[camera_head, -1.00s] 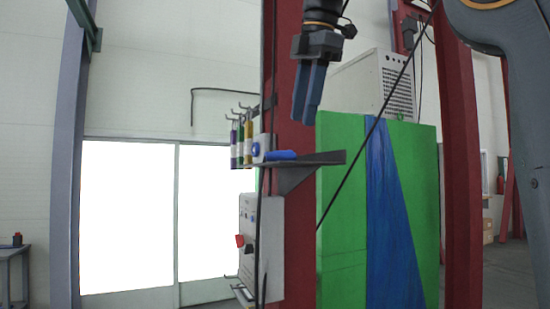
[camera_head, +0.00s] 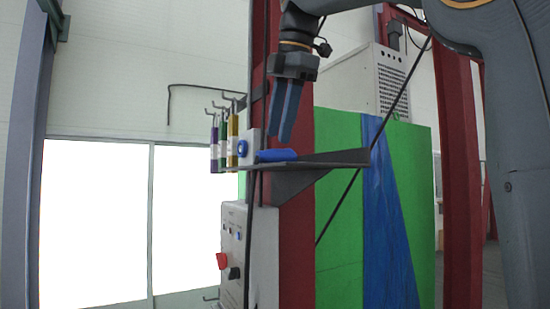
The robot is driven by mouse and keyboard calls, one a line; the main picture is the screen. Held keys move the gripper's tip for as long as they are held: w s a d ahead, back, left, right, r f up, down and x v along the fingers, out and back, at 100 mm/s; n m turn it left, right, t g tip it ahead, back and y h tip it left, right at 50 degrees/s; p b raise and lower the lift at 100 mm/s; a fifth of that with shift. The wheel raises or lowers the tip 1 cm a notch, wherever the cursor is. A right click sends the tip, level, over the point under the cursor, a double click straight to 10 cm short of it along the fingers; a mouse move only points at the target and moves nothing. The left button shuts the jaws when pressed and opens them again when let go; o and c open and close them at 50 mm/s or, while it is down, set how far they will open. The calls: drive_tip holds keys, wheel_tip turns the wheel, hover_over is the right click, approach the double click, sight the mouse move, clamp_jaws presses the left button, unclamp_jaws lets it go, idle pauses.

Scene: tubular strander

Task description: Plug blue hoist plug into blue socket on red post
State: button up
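The blue hoist plug (camera_head: 277,155) lies on its side on a small dark shelf (camera_head: 335,159) fixed to the red post (camera_head: 297,215). The blue socket (camera_head: 242,148) is a round blue face on a pale box on the post, just left of the plug. The plug and socket look apart, though the gap is narrow in this view. My gripper (camera_head: 283,142) points down from above, its two dark fingers just over or behind the plug. A narrow gap shows between the fingers, and nothing is seen between them. I cannot tell whether they touch the plug.
Several coloured tubes (camera_head: 232,138) hang on hooks left of the socket. A grey control box (camera_head: 235,250) with a red knob sits below the shelf. A black cable (camera_head: 345,195) runs diagonally past the shelf. A green and blue panel (camera_head: 405,200) stands behind, right.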

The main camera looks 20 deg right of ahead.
sight(278, 150)
drive_tip(key=shift+d+p+x, duration=0.15)
drive_tip(key=shift+p+x, duration=0.25)
drive_tip(key=shift+x, duration=0.8)
drive_tip(key=shift+d+p+x, duration=0.1)
drive_tip(key=shift+p+x, duration=0.25)
drive_tip(key=shift+x, duration=0.85)
drive_tip(key=c, duration=0.7)
drive_tip(key=shift+c, duration=0.4)
drive_tip(key=shift+r, duration=0.1)
